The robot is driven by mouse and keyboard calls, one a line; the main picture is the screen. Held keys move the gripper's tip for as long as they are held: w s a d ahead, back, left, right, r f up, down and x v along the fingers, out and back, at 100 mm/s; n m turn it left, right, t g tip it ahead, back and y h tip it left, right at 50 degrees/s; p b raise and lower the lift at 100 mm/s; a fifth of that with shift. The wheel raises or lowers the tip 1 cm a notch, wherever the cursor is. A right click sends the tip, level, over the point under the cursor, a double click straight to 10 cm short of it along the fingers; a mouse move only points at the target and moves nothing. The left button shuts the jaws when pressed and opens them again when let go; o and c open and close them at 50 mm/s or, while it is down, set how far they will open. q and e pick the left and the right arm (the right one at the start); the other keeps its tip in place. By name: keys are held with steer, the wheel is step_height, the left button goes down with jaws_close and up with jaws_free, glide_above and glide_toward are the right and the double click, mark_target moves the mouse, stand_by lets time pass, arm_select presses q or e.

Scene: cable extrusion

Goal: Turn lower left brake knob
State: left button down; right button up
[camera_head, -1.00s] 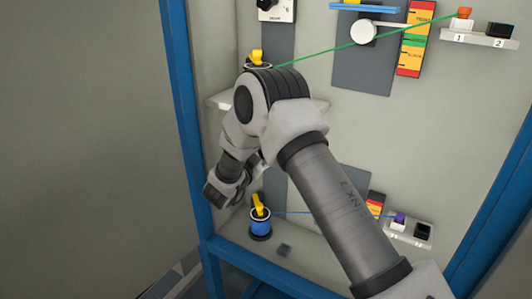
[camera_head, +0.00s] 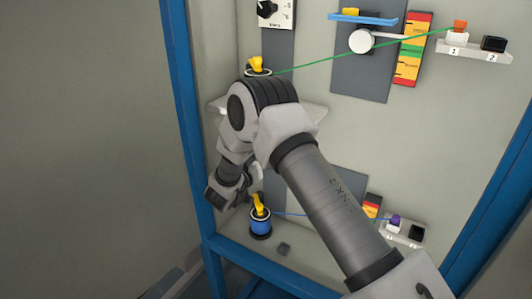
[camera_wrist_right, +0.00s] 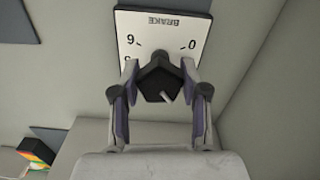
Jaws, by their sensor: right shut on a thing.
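My left gripper is not in view.
A blue spool (camera_head: 260,223) with a yellow top stands just right of my wrist. A blue frame post (camera_head: 182,110) runs close on the left. A green line (camera_head: 330,60) crosses above my arm.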

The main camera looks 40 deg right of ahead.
steer(key=shift+r+n, duration=0.2)
steer(key=shift+n, duration=0.1)
steer(key=o, duration=1.2)
steer(key=shift+c, duration=0.2)
steer(key=shift+a, duration=0.2)
steer(key=shift+a+f, duration=0.1)
steer(key=shift+a, duration=0.3)
steer(key=v, duration=1.1)
steer(key=shift+s, duration=0.15)
